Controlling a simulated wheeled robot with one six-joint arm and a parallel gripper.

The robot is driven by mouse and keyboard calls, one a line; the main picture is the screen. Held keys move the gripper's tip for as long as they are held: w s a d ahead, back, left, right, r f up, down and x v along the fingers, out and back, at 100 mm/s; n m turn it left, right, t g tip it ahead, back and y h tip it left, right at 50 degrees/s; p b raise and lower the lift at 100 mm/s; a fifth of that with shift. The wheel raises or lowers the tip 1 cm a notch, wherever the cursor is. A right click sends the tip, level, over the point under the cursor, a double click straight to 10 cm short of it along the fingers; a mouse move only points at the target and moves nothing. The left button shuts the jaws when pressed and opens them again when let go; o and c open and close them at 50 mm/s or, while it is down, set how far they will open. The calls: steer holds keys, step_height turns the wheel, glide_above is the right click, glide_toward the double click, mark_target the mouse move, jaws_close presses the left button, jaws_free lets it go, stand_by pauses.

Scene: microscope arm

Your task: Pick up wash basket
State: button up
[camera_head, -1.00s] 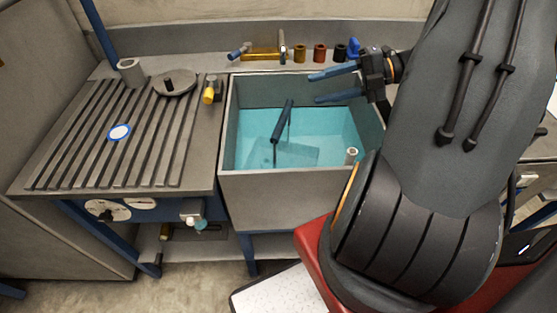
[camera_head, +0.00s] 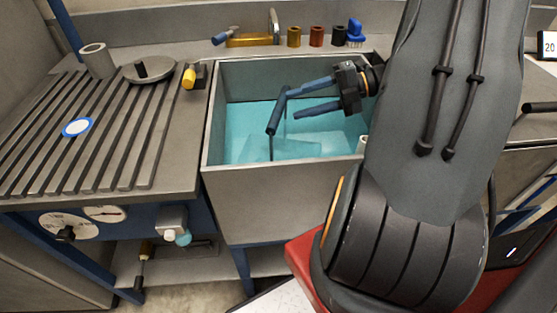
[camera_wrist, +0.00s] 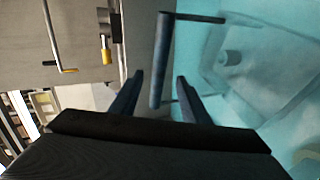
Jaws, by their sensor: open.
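The wash basket (camera_head: 285,150) sits under the water in the grey basin, its outline blurred by the water. Its dark handle (camera_head: 276,113) stands up out of the water on a thin rod. My gripper (camera_head: 292,103) is open over the basin, its two blue fingers pointing left at the handle. In the wrist view, the handle (camera_wrist: 160,60) lies between and ahead of the open fingertips (camera_wrist: 160,84), and the submerged basket (camera_wrist: 262,62) is to the right. I see no clear contact between fingers and handle.
The basin (camera_head: 285,190) has raised walls around the water. A ribbed drainboard (camera_head: 100,140) with a round lid (camera_head: 150,74) and blue-rimmed disc (camera_head: 77,127) is to the left. Colored cylinders (camera_head: 316,37) and a blue brush (camera_head: 355,34) stand on the back ledge.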

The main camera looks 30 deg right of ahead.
steer(key=p+x, duration=0.1)
steer(key=x, duration=0.9)
steer(key=shift+w, duration=0.15)
steer(key=shift+r, duration=0.1)
jaws_close()
stand_by(1.1)
